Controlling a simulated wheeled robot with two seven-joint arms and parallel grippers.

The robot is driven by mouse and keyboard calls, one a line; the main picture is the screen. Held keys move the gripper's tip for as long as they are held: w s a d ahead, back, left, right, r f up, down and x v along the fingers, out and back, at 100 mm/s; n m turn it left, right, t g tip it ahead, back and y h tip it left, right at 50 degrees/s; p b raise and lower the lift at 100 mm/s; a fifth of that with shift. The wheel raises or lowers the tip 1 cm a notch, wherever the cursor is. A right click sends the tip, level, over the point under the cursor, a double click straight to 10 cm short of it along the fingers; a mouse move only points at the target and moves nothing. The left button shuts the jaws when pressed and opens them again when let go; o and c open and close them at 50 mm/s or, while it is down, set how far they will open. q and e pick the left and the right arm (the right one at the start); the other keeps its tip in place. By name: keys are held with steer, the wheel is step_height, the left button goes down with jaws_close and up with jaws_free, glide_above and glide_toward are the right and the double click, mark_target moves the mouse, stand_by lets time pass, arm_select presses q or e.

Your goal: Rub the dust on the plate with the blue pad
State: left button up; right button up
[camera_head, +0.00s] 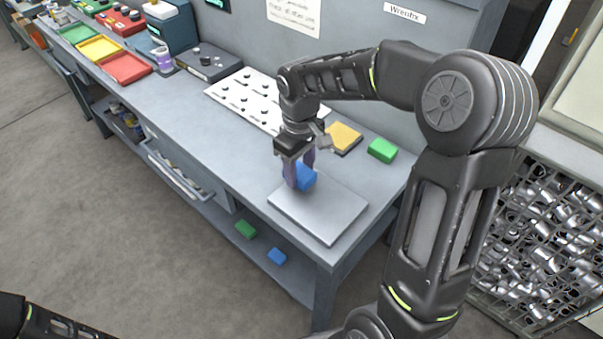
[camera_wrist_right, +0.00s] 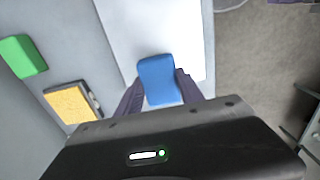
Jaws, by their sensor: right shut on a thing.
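The plate (camera_head: 322,208) is a flat pale grey square near the right end of the bench. In the wrist view it is a light surface (camera_wrist_right: 160,25) beneath the pad. I cannot make out any dust on it. The blue pad (camera_head: 306,177) is in my right gripper (camera_head: 301,182), over the back left part of the plate. The wrist view shows the blue pad (camera_wrist_right: 157,79) between the two purple fingers of my right gripper (camera_wrist_right: 160,90), which is shut on it. I cannot tell whether the pad touches the plate. My left gripper is not in view.
A yellow-topped block (camera_head: 344,137) and a green block (camera_head: 382,150) lie behind the plate. A white board with black knobs (camera_head: 228,90) is farther left. Green (camera_head: 245,229) and blue (camera_head: 277,256) blocks lie on the lower shelf. A wire crate of metal parts (camera_head: 540,240) stands right.

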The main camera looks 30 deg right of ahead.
steer(key=shift+s+r+p, duration=0.3)
steer(key=shift+r, duration=0.4)
step_height(320, 180, up, 2)
steer(key=shift+w+p, duration=0.15)
steer(key=shift+p, duration=0.7)
steer(key=shift+r+p, duration=0.85)
steer(key=shift+r, duration=0.35)
steer(key=shift+f, duration=0.1)
